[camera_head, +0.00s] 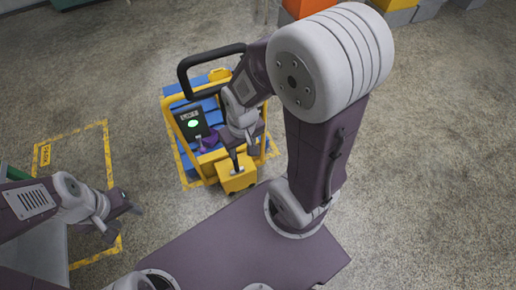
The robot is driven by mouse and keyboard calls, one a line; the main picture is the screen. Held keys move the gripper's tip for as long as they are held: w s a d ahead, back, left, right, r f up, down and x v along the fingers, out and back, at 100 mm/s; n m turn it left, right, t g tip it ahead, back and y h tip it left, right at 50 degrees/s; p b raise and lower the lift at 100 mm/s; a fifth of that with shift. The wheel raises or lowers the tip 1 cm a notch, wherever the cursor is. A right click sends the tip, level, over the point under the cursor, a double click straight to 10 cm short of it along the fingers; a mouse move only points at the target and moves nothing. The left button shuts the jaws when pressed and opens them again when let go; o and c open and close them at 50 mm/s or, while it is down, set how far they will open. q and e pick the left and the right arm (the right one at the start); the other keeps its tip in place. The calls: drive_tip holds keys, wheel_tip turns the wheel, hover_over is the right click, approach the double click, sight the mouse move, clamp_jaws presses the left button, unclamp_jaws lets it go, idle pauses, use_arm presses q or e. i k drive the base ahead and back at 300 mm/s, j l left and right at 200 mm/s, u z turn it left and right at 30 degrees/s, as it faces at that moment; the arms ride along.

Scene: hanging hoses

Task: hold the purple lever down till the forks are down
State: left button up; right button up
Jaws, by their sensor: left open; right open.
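A yellow-framed lift truck (176,131) with a black handle stands in the middle of the view. Its dark panel (190,122) shows a green light. The purple lever (208,140) is beside the panel, on its right. My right gripper (240,148) is open and close to the right of the lever; whether it touches the lever I cannot tell. My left gripper (126,220) is open and empty at lower left, away from the truck. The forks cannot be made out; the truck's body and my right arm cover much of that area.
Blue slatted parts (201,89) lie behind and within the yellow frame. Yellow floor tape (107,150) marks an area at left. Orange and grey crates (305,8) stand at the back. The floor at right is clear.

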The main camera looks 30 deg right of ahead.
sight(202, 150)
drive_tip(key=z, duration=0.85)
drive_tip(key=i+j+z, duration=0.2)
drive_tip(key=j+z, duration=0.15)
drive_tip(key=j, duration=0.25)
drive_tip(key=i+j+z, duration=0.2)
drive_tip(key=j, duration=0.15)
drive_tip(key=i+j+z, duration=0.2)
drive_tip(key=j+z, duration=0.2)
drive_tip(key=j, duration=0.35)
drive_tip(key=i+j+z, duration=0.1)
drive_tip(key=j+z, duration=0.25)
drive_tip(key=j, duration=0.45)
drive_tip(key=j+z, duration=0.4)
drive_tip(key=j, duration=0.4)
drive_tip(key=k+j+z, duration=0.15)
drive_tip(key=j+z, duration=0.25)
drive_tip(key=j, duration=0.35)
drive_tip(key=k+j+z, duration=0.1)
drive_tip(key=j+z, duration=0.3)
drive_tip(key=j, duration=0.6)
drive_tip(key=k+j, duration=0.65)
drive_tip(key=k+l, duration=0.4)
drive_tip(key=k, duration=0.2)
